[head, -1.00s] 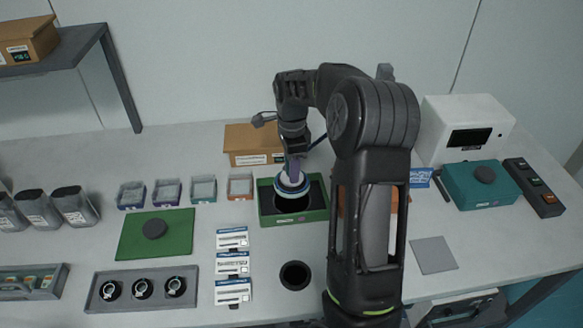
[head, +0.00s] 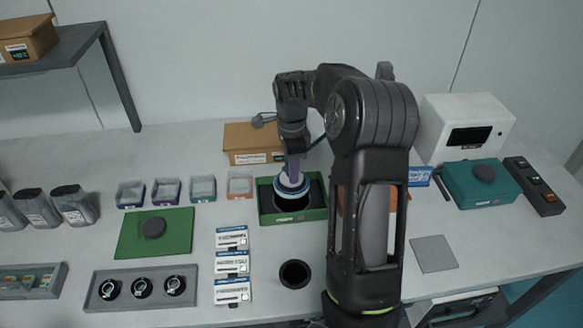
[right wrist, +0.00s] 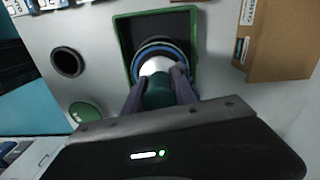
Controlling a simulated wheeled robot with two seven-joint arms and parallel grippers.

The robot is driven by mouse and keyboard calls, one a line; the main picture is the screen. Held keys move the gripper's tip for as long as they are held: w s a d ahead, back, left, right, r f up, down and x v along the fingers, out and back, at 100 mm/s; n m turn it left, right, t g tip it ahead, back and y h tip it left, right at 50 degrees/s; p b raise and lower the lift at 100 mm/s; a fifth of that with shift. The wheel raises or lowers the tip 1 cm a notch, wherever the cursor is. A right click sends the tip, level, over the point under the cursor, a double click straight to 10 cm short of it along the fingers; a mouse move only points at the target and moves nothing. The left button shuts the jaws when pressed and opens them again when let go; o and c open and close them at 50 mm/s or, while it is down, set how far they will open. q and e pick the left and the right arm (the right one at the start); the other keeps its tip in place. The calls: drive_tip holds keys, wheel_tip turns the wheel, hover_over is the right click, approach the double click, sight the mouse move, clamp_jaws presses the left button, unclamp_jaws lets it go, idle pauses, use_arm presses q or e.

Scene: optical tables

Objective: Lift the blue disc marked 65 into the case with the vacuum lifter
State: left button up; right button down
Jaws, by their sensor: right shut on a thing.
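My right gripper (head: 293,172) is shut on the vacuum lifter, whose white cup (right wrist: 157,67) and teal grip (right wrist: 158,92) show in the right wrist view. The blue-rimmed disc (right wrist: 160,45) is under the cup and also shows in the head view (head: 284,194). Its number cannot be read. The green case (head: 293,217) with a dark inside is open below the disc. The disc is over or within the case opening; I cannot tell whether it touches the bottom. The case rim also shows in the right wrist view (right wrist: 124,50). My left gripper is out of view.
A cardboard box (head: 252,143) stands behind the case. A green board with a dark knob (head: 154,228) lies to the left, and labelled white boxes (head: 232,262) nearer. A dark round hole or cup (head: 295,275) is in front. A green disc (right wrist: 86,114) lies beside it.

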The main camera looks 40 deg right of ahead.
drive_tip(key=shift+f+b, duration=1.55)
drive_tip(key=shift+f, duration=0.9)
drive_tip(key=shift+f, duration=0.4)
drive_tip(key=c, duration=0.9)
unclamp_jaws()
drive_tip(key=shift+r+b, duration=0.4)
wheel_tip(320, 180, up, 7)
drive_tip(key=shift+r+b, duration=0.1)
drive_tip(key=shift+b, duration=0.4)
